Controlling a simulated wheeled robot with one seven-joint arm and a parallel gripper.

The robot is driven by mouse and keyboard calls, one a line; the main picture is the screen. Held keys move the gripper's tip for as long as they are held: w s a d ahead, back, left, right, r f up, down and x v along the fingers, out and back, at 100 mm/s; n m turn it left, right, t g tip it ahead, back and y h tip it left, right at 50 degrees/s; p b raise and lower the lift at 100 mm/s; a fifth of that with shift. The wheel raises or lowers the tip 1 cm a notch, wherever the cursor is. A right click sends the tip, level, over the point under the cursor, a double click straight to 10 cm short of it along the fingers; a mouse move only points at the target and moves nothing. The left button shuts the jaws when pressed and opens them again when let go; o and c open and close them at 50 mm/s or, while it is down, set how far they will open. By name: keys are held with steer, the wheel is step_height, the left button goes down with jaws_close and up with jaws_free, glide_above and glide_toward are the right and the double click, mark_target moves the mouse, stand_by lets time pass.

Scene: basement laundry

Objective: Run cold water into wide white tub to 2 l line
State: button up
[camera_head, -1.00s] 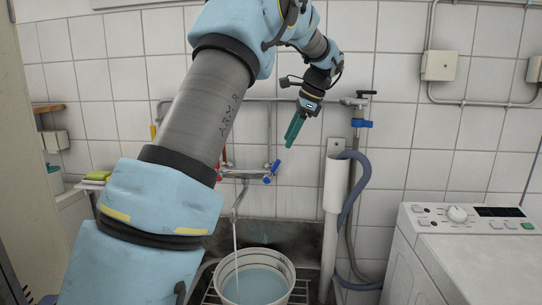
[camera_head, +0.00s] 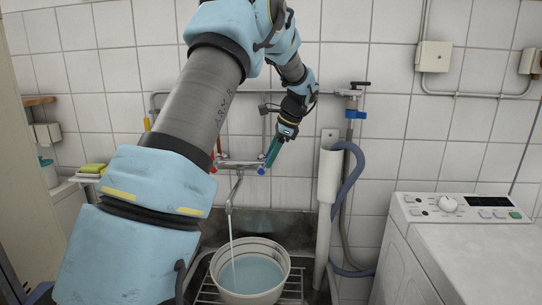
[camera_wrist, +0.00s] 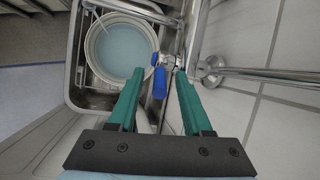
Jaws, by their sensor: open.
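The wide white tub (camera_head: 281,277) stands upright on a rack in the sink under the spout (camera_head: 230,199). A thin stream of water (camera_head: 232,250) runs into it, and bluish water (camera_head: 252,274) covers its bottom part. No 2 l line can be made out. The blue cold tap handle (camera_wrist: 159,83) lies between the fingers of my gripper (camera_wrist: 157,75) in the wrist view. The green fingers are apart, one on each side of the handle, not clamped on it. In the head view my gripper (camera_head: 271,154) points down at the tap, hiding most of the handle.
A red tap handle (camera_head: 213,169) is left of the spout. A white standpipe (camera_head: 327,185) with a grey-blue hose (camera_head: 352,185) rises right of the tub. A washing machine (camera_head: 460,240) fills the right.

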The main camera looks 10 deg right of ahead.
jaws_close()
stand_by(1.4)
